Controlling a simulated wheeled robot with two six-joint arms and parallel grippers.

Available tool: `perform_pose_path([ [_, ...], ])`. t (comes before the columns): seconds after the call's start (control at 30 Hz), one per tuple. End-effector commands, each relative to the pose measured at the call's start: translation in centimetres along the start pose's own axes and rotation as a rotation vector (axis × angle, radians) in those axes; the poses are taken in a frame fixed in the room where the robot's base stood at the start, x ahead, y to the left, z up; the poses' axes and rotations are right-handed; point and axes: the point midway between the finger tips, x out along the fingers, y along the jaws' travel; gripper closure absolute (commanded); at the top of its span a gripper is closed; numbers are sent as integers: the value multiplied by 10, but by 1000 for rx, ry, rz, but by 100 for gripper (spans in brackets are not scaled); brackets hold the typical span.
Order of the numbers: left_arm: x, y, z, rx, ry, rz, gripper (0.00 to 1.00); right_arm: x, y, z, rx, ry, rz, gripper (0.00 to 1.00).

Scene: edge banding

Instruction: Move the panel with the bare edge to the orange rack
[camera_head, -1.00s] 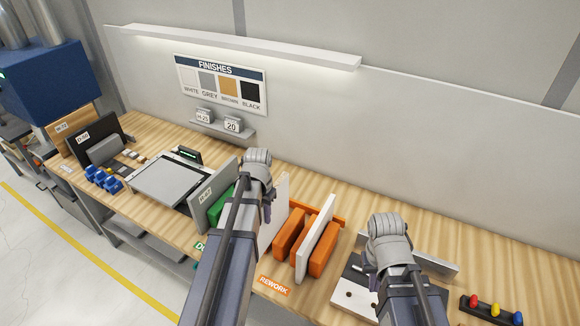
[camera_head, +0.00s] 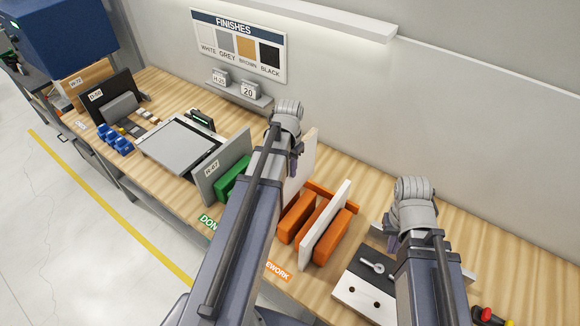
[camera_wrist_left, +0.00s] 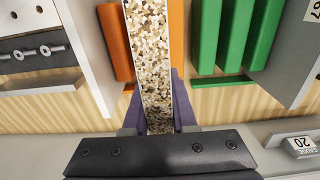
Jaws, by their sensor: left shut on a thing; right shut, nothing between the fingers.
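My left gripper (camera_head: 285,140) is shut on a white panel (camera_head: 307,160). In the left wrist view its fingers (camera_wrist_left: 158,115) grip the panel's speckled bare edge (camera_wrist_left: 152,60), which faces the camera. The orange rack (camera_head: 318,190) stands just right of this panel in the head view. In the wrist view, orange blocks (camera_wrist_left: 115,40) show on both sides of the panel; whether it is in a slot or above it, I cannot tell. Another white panel (camera_head: 328,215) stands in the orange rack. My right gripper (camera_head: 393,225) is shut and empty, its fingertips mostly hidden.
A green rack (camera_head: 228,182) with a grey panel (camera_head: 208,172) labelled R-67 stands to the left. A white-and-black block (camera_head: 350,292) lies right of the orange rack. A flat grey plate (camera_head: 178,145) lies further left. The wall is close behind the bench.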

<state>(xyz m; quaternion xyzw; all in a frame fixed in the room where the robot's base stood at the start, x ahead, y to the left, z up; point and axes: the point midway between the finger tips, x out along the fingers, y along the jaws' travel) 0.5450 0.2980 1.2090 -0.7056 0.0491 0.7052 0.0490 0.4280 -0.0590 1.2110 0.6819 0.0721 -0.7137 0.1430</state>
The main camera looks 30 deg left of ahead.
Motion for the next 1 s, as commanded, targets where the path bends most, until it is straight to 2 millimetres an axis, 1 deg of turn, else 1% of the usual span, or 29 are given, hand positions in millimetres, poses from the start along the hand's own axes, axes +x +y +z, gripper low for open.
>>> perform_pose_path([
  [0.27, 22, 0, 0, 0, 0, 0, 100, 22, -2, -2, -10, 1, 1, 100],
  [1.0, 96, 0, 0, 0, 0, 0, 100, 96, -8, -7, -13, 4, 2, 100],
])
